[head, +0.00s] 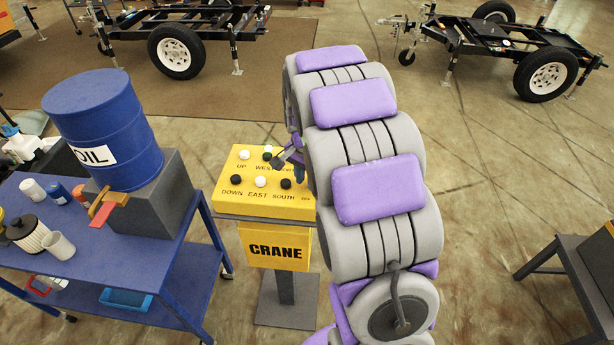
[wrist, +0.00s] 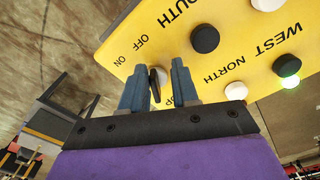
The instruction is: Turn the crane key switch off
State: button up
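The yellow crane control panel (head: 262,206) stands on a grey pedestal, with black and white buttons on its top. In the wrist view the panel (wrist: 170,42) fills the upper right, tilted, with OFF and ON printed at its left part. A small dark key switch (wrist: 156,82) shows beside these words. My gripper (wrist: 156,66) has its two blue-grey fingers on either side of the key, apart from each other. I cannot tell whether they touch it. In the head view my gripper (head: 288,157) is over the panel's right side, and my arm hides the key.
A blue cart (head: 185,265) with an oil drum (head: 105,125) and bottles stands left of the panel. A button (wrist: 289,82) glows green in the wrist view. Trailers (head: 515,50) stand at the back. A dark table (head: 590,270) is at right, with free floor between.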

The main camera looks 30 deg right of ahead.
jog(key=shift+d, duration=0.15)
jog(key=shift+c, duration=0.7)
jog(key=d, duration=0.2)
jog(key=shift+d+f, duration=0.1)
jog(key=shift+d, duration=0.2)
grip_shut()
jog(key=shift+w+d+f, duration=0.1)
jog(key=shift+w+d, duration=0.1)
jog(key=shift+d, duration=0.15)
jog(key=shift+s+a, duration=0.1)
jog(key=shift+a, duration=0.4)
